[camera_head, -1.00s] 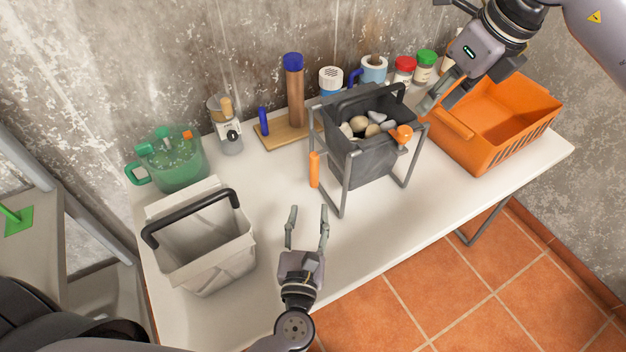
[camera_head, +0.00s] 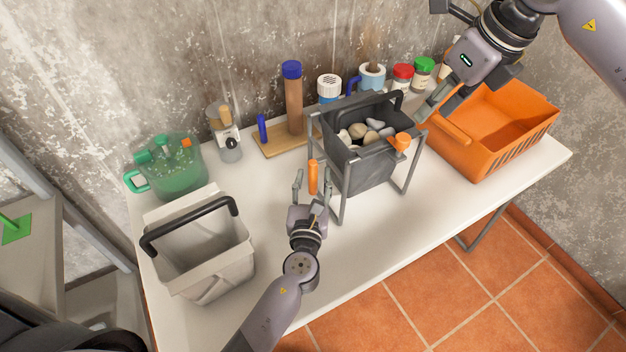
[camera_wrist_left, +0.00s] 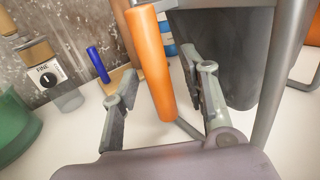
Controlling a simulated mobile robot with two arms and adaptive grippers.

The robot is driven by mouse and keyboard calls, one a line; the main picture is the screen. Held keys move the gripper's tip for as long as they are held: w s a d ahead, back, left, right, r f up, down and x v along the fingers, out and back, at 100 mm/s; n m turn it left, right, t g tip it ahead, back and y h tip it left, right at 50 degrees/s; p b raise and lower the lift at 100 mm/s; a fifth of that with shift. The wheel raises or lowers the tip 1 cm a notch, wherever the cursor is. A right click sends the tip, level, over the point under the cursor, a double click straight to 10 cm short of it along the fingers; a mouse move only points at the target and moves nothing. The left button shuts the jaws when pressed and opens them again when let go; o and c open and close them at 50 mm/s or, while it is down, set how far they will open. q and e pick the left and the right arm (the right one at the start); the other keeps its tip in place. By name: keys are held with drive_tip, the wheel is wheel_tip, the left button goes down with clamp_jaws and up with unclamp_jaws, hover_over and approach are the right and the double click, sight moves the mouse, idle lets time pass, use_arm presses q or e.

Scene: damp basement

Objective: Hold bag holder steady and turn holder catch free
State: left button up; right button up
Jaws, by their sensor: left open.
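The bag holder, a grey metal frame (camera_head: 344,205), stands on the table with a dark bag (camera_head: 365,170) of stones inside. An upright orange handle (camera_head: 313,176) is on its left side. An orange knob (camera_head: 402,141), apparently the catch, sits at its front right top. My left gripper (camera_head: 312,182) is open in front of the orange handle. In the left wrist view the handle (camera_wrist_left: 152,65) shows between the fingers, with gaps on both sides. My right gripper (camera_head: 428,106) hangs right of the bag, behind the knob and apart from it; its jaw opening is unclear.
A white bin (camera_head: 205,272) with a black handle stands left on the white table (camera_head: 345,262). A green jug (camera_head: 175,178), a wooden board (camera_head: 275,143) and several jars line the wall. An orange crate (camera_head: 500,140) stands right. The table's front middle is free.

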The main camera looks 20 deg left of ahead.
use_arm(q)
clamp_jaws()
idle(0.4)
idle(0.4)
idle(0.4)
idle(0.3)
